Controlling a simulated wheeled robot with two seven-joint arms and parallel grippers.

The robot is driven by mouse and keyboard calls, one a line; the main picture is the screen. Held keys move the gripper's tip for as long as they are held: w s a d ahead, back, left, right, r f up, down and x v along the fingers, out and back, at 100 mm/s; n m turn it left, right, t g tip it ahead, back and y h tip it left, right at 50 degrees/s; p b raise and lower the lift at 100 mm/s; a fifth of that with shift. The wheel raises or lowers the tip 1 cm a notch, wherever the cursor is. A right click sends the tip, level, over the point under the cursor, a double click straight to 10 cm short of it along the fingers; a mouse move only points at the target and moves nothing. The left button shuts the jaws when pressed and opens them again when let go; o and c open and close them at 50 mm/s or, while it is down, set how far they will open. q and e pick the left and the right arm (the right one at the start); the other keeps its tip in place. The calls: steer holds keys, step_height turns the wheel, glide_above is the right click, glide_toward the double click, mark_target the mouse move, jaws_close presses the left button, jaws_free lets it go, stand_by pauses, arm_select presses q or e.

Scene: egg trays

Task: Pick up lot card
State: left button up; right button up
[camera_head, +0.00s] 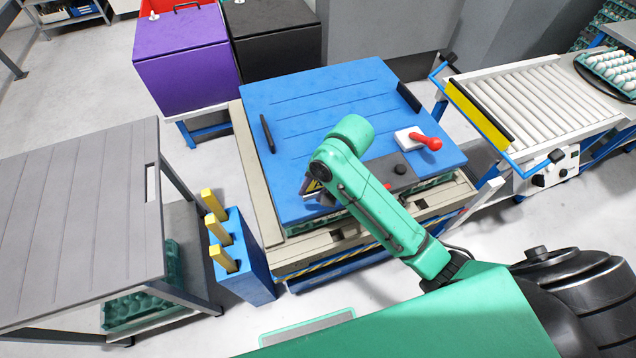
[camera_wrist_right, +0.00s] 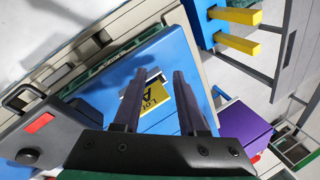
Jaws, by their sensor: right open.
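The lot card is yellow with dark "Lot A" lettering and shows in the right wrist view (camera_wrist_right: 156,98). It is at the blue lid (camera_wrist_right: 98,95), with a pale clip-like piece at its top end. My right gripper (camera_wrist_right: 159,76) is open, and its two dark fingers appear on either side of the card in that view. I cannot tell whether they touch it. In the head view the right gripper (camera_head: 318,194) is over the near edge of the blue lid (camera_head: 330,95), and my green arm hides most of the card. My left gripper is not in view.
A grey panel with a black knob (camera_head: 400,170) and a white plate with a red handle (camera_head: 426,140) are on the lid's right. A blue holder (camera_head: 245,262) with yellow-topped pieces stands at left. Purple (camera_head: 185,45) and black boxes are behind; a roller conveyor (camera_head: 535,105) is at right.

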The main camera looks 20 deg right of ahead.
steer(key=w+r+m+g, duration=0.1)
steer(key=w+r+m, duration=0.3)
step_height(320, 180, up, 5)
steer(key=m+g+h, duration=0.1)
steer(key=m+h, duration=0.2)
steer(key=m, duration=0.4)
glide_above(318, 185)
steer(key=w, duration=0.1)
steer(key=f, duration=0.4)
steer(key=f+p, duration=0.1)
steer(key=f, duration=0.8)
steer(key=shift+s+d+f, duration=0.1)
steer(key=shift+s+f, duration=0.2)
steer(key=shift+s, duration=0.1)
jaws_close()
